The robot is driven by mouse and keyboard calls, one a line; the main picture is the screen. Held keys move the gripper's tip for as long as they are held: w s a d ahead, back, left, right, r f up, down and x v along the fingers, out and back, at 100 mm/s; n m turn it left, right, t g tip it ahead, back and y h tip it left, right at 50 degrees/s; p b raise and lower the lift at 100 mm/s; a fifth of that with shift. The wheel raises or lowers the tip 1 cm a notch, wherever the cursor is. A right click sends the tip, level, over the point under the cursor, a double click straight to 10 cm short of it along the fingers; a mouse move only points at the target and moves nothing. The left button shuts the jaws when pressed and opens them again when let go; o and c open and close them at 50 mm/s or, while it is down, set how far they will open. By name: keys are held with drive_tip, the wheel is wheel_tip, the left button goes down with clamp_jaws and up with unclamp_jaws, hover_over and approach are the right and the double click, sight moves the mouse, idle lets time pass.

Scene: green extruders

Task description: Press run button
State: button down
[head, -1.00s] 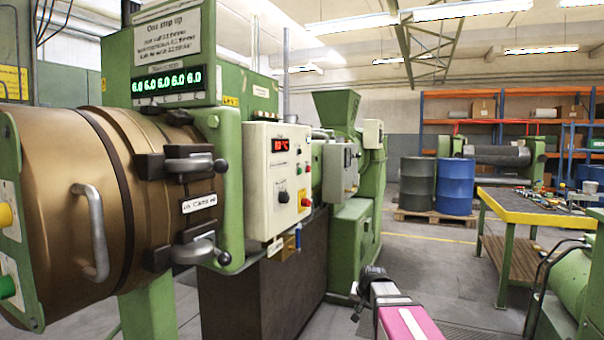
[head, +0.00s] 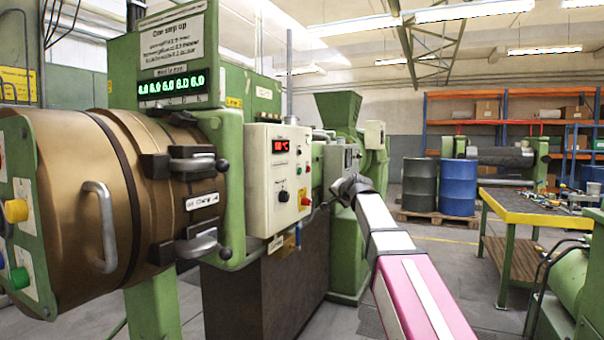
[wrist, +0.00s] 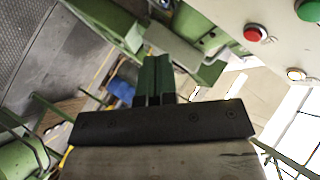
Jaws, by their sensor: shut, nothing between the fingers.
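A cream control box (head: 279,178) on the green extruder has a red lit display (head: 281,146), a dark knob (head: 284,196) and a red button (head: 306,201). In the wrist view a green button (wrist: 309,10) and a red button (wrist: 255,33) sit on a pale panel at the upper right. No label reading "run" is legible. My gripper (wrist: 155,72) is shut and empty, its fingers apart from both buttons. In the head view my gripper (head: 343,188) is right of the control box; its fingertips are hard to make out there.
A brass-coloured barrel (head: 75,200) with handles stands at left. Its green end plate carries a yellow button (head: 16,211) and a green button (head: 20,278). A blue drum (head: 457,187) and workbench (head: 530,202) stand farther back, with open floor between.

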sight(300, 171)
wheel_tip(300, 171, up, 10)
drive_tip(key=a+t+y, duration=0.1)
drive_tip(key=shift+s+a+f+m, duration=0.15)
drive_tip(key=shift+a+f+m, duration=0.05)
drive_tip(key=shift+m, duration=0.1)
drive_tip(key=w+a, duration=0.3)
drive_tip(key=a, duration=0.5)
drive_tip(key=shift+a, duration=0.15)
drive_tip(key=shift+a, duration=0.1)
idle(2.0)
drive_tip(key=shift+w+a, duration=0.15)
drive_tip(key=shift+a, duration=0.15)
drive_tip(key=shift+w+a, duration=0.15)
drive_tip(key=shift+a, duration=0.2)
idle(0.7)
drive_tip(key=shift+d, duration=0.15)
drive_tip(key=shift+s+d, duration=0.3)
drive_tip(key=shift+d, duration=0.3)
